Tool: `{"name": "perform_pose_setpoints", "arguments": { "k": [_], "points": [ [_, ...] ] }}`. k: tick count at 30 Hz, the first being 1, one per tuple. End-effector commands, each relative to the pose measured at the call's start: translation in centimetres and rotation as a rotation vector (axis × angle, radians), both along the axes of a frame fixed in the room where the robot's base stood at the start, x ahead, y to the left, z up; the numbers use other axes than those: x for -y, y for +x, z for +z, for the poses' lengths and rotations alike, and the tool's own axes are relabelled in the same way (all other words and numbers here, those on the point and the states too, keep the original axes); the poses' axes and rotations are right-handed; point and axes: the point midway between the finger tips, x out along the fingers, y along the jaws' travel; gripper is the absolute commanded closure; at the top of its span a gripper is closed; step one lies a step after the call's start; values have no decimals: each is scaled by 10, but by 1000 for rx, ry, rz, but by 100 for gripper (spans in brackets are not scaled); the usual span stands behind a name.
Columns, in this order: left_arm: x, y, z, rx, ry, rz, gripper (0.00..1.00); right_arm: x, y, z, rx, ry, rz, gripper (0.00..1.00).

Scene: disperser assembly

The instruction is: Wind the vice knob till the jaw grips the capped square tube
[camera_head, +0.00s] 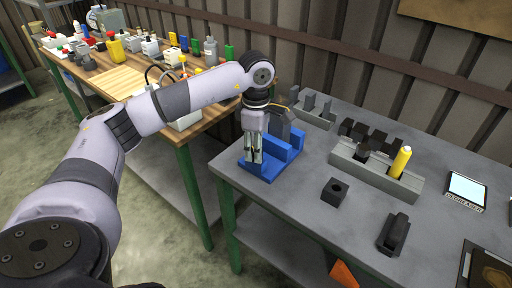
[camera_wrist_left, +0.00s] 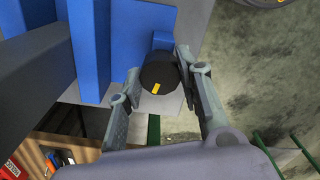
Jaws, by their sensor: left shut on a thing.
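The blue vice (camera_head: 268,168) stands at the left front corner of the grey table, and its blue parts fill the upper left of the wrist view (camera_wrist_left: 90,45). A dark grey square tube (camera_head: 280,126) stands upright in it; its cap cannot be made out. In the wrist view the tube seems to be the large dark grey shape at left (camera_wrist_left: 35,50). The round black vice knob (camera_wrist_left: 160,70) has a yellow mark at its lower edge. My left gripper (camera_head: 254,158) points down at the vice's near side, its fingers shut on the knob's two sides. My right gripper is out of view.
A grey holder (camera_head: 375,170) with black blocks and a yellow bottle (camera_head: 401,160) stands right of the vice. A black block with a hole (camera_head: 335,191) and another black part (camera_head: 393,233) lie in front. A wooden table (camera_head: 125,80) with many small items is at left.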

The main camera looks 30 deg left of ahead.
Motion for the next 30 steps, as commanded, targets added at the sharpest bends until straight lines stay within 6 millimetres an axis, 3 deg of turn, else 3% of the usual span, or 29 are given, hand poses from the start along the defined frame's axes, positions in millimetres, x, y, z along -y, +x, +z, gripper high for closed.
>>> {"name": "perform_pose_setpoints", "arguments": {
  "k": [7,8,16,25,30],
  "points": [
    [0,1,2,4,0,-1,95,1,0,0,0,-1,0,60],
    [0,1,2,4,0,-1,65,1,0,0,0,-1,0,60],
    [0,0,1,2,1,0,47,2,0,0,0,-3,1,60],
    [0,0,1,1,0,0,47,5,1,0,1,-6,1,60],
    [0,1,17,4,0,0,47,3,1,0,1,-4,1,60]
  ]
}}
